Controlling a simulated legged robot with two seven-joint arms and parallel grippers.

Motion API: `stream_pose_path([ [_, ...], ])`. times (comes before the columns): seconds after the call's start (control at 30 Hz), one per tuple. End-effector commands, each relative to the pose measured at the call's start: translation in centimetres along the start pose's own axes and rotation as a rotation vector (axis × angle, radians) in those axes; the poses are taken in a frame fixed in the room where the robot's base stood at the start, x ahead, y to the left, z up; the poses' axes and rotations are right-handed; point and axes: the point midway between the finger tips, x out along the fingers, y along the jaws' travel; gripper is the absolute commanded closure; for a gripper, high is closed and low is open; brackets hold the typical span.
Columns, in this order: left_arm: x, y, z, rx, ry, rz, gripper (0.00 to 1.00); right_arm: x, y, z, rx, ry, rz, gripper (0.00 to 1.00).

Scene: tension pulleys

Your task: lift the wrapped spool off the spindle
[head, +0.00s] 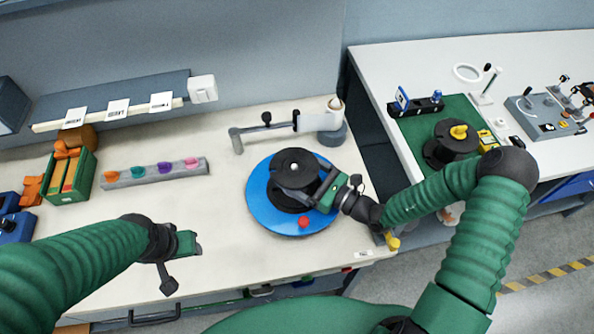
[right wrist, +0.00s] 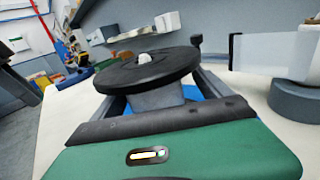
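The spool (head: 293,168) has a black round top flange and sits on a blue disc (head: 262,208) on the bench. A pale spindle tip (right wrist: 145,57) shows at the flange's centre. In the right wrist view, a grey core (right wrist: 158,98) shows below the flange. My right gripper (head: 312,188) is at the spool's right side, its fingers spread on either side of the core under the flange. Blue gaps show between fingers and core. My left gripper (head: 194,243) is over the bench's front left, apart from the spool; its finger gap is unclear.
A red knob (head: 303,222) stands on the blue disc's front. Behind are a grey arm fixture (head: 270,128) and a white roll (head: 333,112). A strip of coloured knobs (head: 153,172) and a green box (head: 70,178) lie left. A second bench (head: 400,62) is right.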

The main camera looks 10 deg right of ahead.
Motion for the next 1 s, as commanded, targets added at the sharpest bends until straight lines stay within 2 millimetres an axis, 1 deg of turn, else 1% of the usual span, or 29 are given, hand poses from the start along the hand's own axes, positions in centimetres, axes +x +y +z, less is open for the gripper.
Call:
stream_pose_path([
  [0.03, 0.00, -0.01, 0.00, 0.000, 0.000, 0.000, 0.55, 0.08, 0.12, 0.04, -0.001, 0.000, 0.002, 0.20],
  [0.07, 0.00, 0.00, 0.00, 0.000, 0.000, 0.000, 0.55, 0.12, 0.17, 0.05, -0.001, 0.000, 0.002, 0.24],
  [0.27, 0.00, -0.03, 0.00, -0.001, 0.000, 0.000, 0.55, 0.32, 0.34, 0.09, -0.004, 0.002, 0.002, 0.50],
  [0.63, 0.00, -0.02, 0.00, -0.001, 0.000, 0.000, 0.55, 0.07, 0.27, 0.04, 0.000, 0.000, 0.005, 0.98],
  [0.67, 0.00, -0.02, 0.00, 0.000, 0.000, 0.000, 0.55, 0.05, 0.25, 0.03, 0.000, 0.000, 0.005, 1.00],
  [1.0, -0.41, -0.02, -0.10, -0.001, 0.000, 0.000, 0.55, 0.05, 0.17, 0.52, -0.001, -0.003, 0.003, 1.00],
])
